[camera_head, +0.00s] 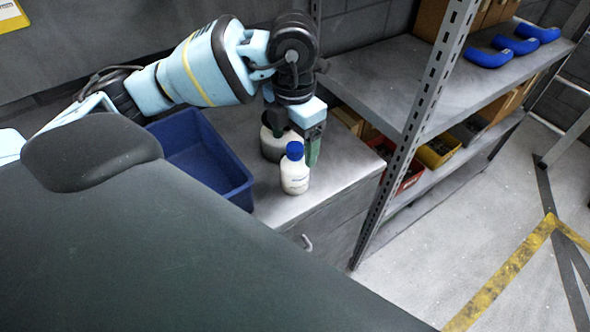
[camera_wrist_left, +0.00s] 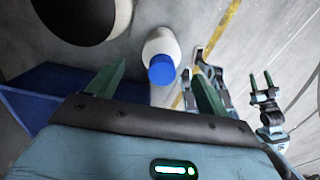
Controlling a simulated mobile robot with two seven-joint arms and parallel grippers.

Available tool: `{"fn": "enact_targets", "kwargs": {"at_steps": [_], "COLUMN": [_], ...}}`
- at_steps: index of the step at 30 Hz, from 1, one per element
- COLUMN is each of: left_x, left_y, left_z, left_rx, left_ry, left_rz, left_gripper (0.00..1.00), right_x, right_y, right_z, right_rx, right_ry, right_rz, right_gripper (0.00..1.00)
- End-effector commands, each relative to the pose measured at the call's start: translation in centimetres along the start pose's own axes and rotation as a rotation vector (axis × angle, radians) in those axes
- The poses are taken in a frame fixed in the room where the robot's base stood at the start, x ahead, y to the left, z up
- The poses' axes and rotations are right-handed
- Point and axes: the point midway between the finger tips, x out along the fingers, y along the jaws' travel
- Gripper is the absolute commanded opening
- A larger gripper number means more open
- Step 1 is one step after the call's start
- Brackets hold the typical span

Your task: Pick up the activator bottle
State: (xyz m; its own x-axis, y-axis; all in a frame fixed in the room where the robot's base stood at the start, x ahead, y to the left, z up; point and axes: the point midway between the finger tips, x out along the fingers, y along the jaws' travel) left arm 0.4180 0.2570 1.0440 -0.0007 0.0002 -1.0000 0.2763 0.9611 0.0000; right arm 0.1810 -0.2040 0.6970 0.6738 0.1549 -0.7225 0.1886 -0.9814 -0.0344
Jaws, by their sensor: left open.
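The white bottle with a blue cap, which I take for the activator bottle (camera_head: 295,178), stands upright near the front edge of a grey worktop. Its label is too small to read. My left gripper (camera_head: 309,150) points down just behind the bottle. In the left wrist view the bottle (camera_wrist_left: 161,45) lies beyond the open, empty fingers of my left gripper (camera_wrist_left: 157,90), its cap roughly in line with the gap between them. My right gripper (camera_wrist_left: 261,82) shows small at the right of that view, its fingers apart and empty.
A perforated rack post (camera_head: 412,130) rises at the right, with shelves holding blue curved pipes (camera_head: 515,46) and small bins. A large dark surface (camera_head: 150,260) fills the foreground.

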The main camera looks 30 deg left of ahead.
Motion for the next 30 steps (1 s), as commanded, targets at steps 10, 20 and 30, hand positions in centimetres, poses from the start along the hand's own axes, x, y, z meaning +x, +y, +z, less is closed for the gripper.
{"fn": "enact_targets", "kwargs": {"at_steps": [10,20,30], "left_x": [4.1,5.1,5.1], "left_y": [-0.2,-0.2,-0.2], "left_z": [0.0,0.0,0.0], "left_rx": [0.000,0.000,0.000], "left_ry": [0.002,-0.001,-0.001], "left_rz": [0.001,0.000,0.000], "left_gripper": [0.79,0.79,0.39], "right_x": [0.0,0.1,0.0], "right_y": [-0.1,-0.2,-0.1], "right_z": [-0.9,-1.0,-0.9], "right_rx": [0.007,0.009,0.004], "right_ry": [0.018,0.018,0.017], "right_rz": [0.002,0.003,0.002], "right_gripper": [0.54,0.54,0.54]}}
